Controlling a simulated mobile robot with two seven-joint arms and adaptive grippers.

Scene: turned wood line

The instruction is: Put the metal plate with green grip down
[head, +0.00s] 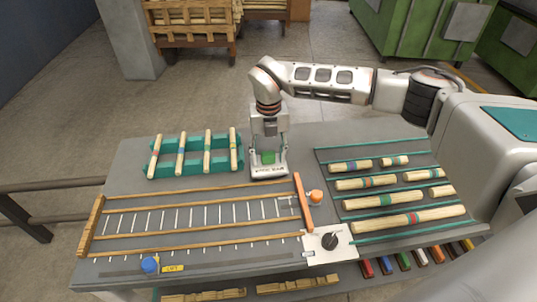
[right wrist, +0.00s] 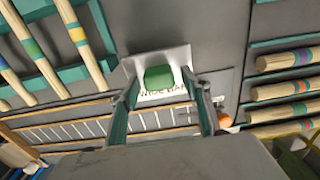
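The metal plate (head: 269,173) is small and pale with dark lettering on its front edge, and has a green grip (head: 268,157) on top. It appears to rest flat on the grey table, right of the teal rack. My right gripper (head: 268,153) points down over it, fingers on either side of the green grip. In the right wrist view the plate (right wrist: 180,57) lies beyond the fingertips, and gaps show between the green grip (right wrist: 158,78) and both fingers. My right gripper (right wrist: 160,88) is open. My left gripper is not in view.
A teal rack (head: 166,169) holds several banded spindles at left. A wooden frame with a scale (head: 200,210) lies in front. Banded rods (head: 390,200) lie in rows at right. Bare table surrounds the plate.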

